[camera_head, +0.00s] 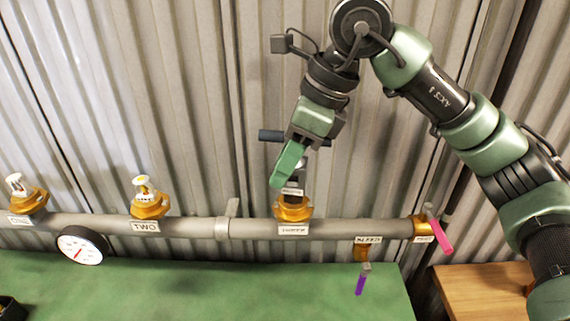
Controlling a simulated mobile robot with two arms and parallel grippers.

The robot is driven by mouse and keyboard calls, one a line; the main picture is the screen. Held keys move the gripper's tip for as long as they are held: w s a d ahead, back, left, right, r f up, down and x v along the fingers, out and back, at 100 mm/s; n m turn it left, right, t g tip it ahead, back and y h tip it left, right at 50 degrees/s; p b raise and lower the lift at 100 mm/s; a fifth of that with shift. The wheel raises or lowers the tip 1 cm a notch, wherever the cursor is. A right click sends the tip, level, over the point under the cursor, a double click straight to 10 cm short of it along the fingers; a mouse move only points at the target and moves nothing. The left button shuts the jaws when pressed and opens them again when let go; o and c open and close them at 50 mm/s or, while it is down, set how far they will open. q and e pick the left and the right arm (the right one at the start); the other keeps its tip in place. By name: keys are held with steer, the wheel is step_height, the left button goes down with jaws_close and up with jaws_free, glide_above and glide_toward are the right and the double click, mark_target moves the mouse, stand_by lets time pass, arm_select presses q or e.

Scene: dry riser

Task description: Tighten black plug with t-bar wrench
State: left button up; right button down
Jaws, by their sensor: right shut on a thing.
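My right gripper (288,165) comes down from above, over the third brass fitting on the grey pipe. A small label shows just above the fitting. The black plug cannot be made out; the gripper and wrench cover that spot. My left gripper is not in view.
The grey pipe (260,228) runs across above a green surface (200,290). Two brass fittings with white-topped heads (150,200) and a round gauge (82,246) are at left. Pink (440,236) and purple (360,284) handles hang at right. A wooden table (485,285) stands lower right. Corrugated wall lies behind.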

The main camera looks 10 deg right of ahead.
mark_target(281, 132)
steer(key=shift+r+p, duration=2.45)
steer(key=shift+r, duration=1.2)
steer(key=shift+f, duration=0.1)
